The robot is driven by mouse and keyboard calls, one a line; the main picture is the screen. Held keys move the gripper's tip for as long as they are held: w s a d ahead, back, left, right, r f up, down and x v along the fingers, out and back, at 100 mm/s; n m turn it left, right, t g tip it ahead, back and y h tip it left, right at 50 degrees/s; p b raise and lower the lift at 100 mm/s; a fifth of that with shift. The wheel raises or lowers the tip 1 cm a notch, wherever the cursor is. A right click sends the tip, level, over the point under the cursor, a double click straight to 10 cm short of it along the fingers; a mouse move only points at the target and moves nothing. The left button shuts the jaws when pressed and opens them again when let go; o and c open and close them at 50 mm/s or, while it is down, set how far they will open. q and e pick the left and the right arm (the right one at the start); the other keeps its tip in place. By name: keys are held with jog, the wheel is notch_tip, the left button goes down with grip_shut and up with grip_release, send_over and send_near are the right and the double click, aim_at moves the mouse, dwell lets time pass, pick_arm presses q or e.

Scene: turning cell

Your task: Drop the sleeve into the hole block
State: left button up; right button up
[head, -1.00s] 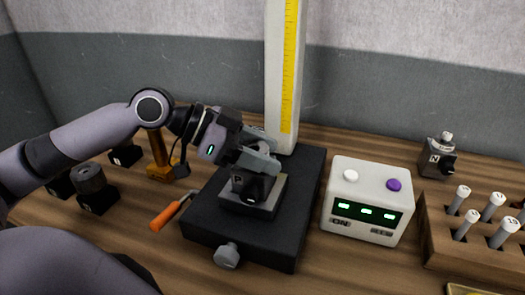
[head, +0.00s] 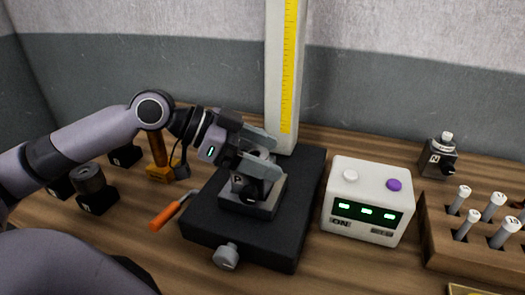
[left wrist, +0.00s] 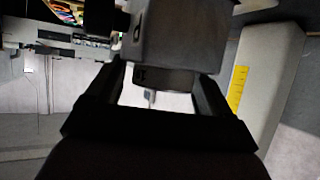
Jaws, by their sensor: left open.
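The dark block (head: 240,195), which I take for the hole block, sits on a grey plate on the black base of the gauge stand. My left gripper (head: 262,156) is directly above it with its two grey fingers spread apart. Something small and dark shows between the fingers at the block's top. It may be the sleeve, but the fingers hide most of it and I cannot tell how it sits. In the left wrist view the dark fingers (left wrist: 160,95) stand apart, with a grey body (left wrist: 178,45) beyond them. My right gripper is out of view.
A tall column (head: 285,75) with a yellow scale rises just behind the gripper. A white button box (head: 365,222) stands right of the black base (head: 270,255). An orange-handled tool (head: 165,215) and dark blocks (head: 97,200) lie left. A wooden pin rack (head: 470,257) is at right.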

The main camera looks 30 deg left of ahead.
pick_arm(q)
jog(key=shift+s+a+f, duration=0.1)
jog(key=shift+s+f, duration=0.1)
jog(key=shift+f, duration=0.3)
jog(key=b+v, duration=0.1)
jog(key=v, duration=0.1)
jog(key=shift+s+a+r+b, duration=0.15)
jog(key=shift+a+r+b, duration=0.05)
jog(key=shift+a+b, duration=0.15)
jog(key=shift+s+a+r+b, duration=0.1)
jog(key=shift+a+r+b, duration=0.05)
jog(key=shift+r+b, duration=0.15)
jog(key=shift+s+a+r+b, duration=0.35)
jog(key=shift+a+b, duration=0.1)
jog(key=shift+b, duration=0.2)
jog(key=shift+s+a+r, duration=0.15)
jog(key=shift+r, duration=0.2)
jog(key=shift+v, duration=0.9)
jog(key=shift+r, duration=0.1)
